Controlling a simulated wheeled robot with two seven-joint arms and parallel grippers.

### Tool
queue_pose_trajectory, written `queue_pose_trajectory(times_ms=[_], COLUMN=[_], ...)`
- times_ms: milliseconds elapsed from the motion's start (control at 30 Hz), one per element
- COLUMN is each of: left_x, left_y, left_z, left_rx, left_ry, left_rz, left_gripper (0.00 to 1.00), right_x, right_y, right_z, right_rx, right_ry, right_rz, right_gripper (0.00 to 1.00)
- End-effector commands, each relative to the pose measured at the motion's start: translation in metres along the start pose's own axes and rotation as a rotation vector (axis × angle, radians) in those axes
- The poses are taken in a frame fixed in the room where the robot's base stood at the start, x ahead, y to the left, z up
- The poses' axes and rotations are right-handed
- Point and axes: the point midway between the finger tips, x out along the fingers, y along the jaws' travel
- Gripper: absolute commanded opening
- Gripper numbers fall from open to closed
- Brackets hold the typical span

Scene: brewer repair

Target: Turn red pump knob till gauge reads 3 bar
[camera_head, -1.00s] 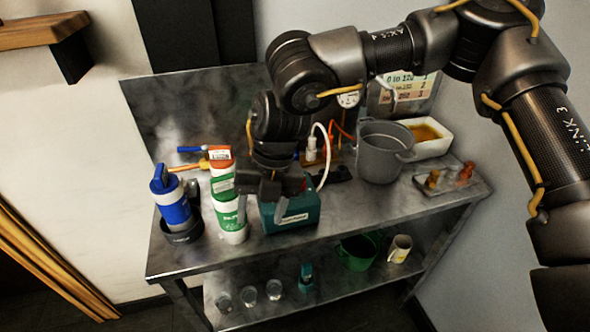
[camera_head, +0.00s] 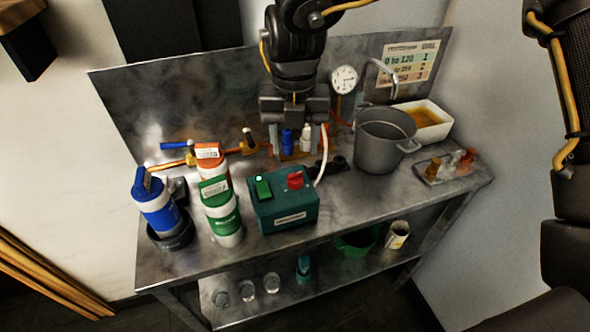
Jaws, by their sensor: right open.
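The red pump knob (camera_head: 295,180) sits on top of the teal pump box (camera_head: 284,211), right of a green switch (camera_head: 262,188) with a small lit lamp. The round white gauge (camera_head: 344,79) stands against the back panel; its dial faces me, but the reading is too small to tell. My right gripper (camera_head: 297,148) is open, pointing down behind the pump box and clear of the knob. A small blue bottle and a white bottle show between its fingers; I cannot tell whether it touches them. My left gripper is not in view.
A grey pot (camera_head: 380,143) and a white tub (camera_head: 427,120) stand right. A green-and-white canister (camera_head: 222,217) and a blue-and-white bottle (camera_head: 156,206) stand left. A white hose (camera_head: 323,157) runs beside the pump box. The front strip of the steel table (camera_head: 345,205) is clear.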

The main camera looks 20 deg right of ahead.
Motion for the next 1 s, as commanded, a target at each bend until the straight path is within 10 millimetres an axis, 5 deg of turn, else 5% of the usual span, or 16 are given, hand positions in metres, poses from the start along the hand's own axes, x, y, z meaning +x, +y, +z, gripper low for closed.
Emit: queue_pose_trajectory(times_ms=[167, 500, 867, 1000], left_x=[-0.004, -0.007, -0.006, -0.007], left_y=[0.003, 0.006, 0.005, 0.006], left_z=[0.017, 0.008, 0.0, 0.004], left_rx=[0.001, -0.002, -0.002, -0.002], left_ry=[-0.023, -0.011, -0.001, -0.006], left_rz=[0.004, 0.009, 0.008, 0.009], left_gripper=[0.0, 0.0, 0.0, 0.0], right_x=[0.035, 0.081, 0.087, 0.087], right_y=[-0.002, -0.002, -0.002, -0.002], right_z=[-0.001, 0.0, 0.0, 0.0], right_rx=[0.001, 0.003, 0.004, 0.004], right_ry=[0.003, 0.002, 0.0, 0.0], right_rz=[-0.002, -0.001, 0.001, 0.001], right_gripper=[0.53, 0.53, 0.53, 0.38])
